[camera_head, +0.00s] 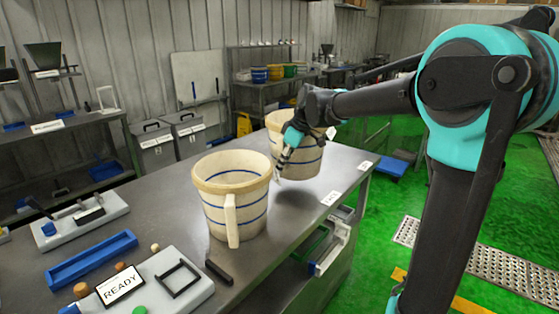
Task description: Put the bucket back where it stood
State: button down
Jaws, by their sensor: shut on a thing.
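A cream bucket with blue stripes (308,160) is at the far part of the metal table (165,248), behind my arm. My gripper (283,168) is shut on this rear bucket at its near left side; the exact grip point is small and partly hidden. A dark shadow lies on the table below it, and whether its base touches the table is hard to tell. A second similar cream bucket (213,206) stands upright on the table, nearer and to the left, its handle facing the camera.
White labels (330,198) lie along the table's right edge. Grey bins (154,146) stand behind.

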jog(key=shift+d, duration=0.1)
notch_tip(320, 180, down, 6)
jog(key=shift+f, duration=0.15)
dwell(0.9)
jog(key=shift+f, duration=0.3)
dwell(0.4)
jog(key=shift+c, duration=1.6)
grip_release()
jog(key=shift+r, duration=0.1)
jog(key=v, duration=0.8)
jog(key=shift+s+d+r, duration=0.15)
jog(key=shift+r, duration=0.2)
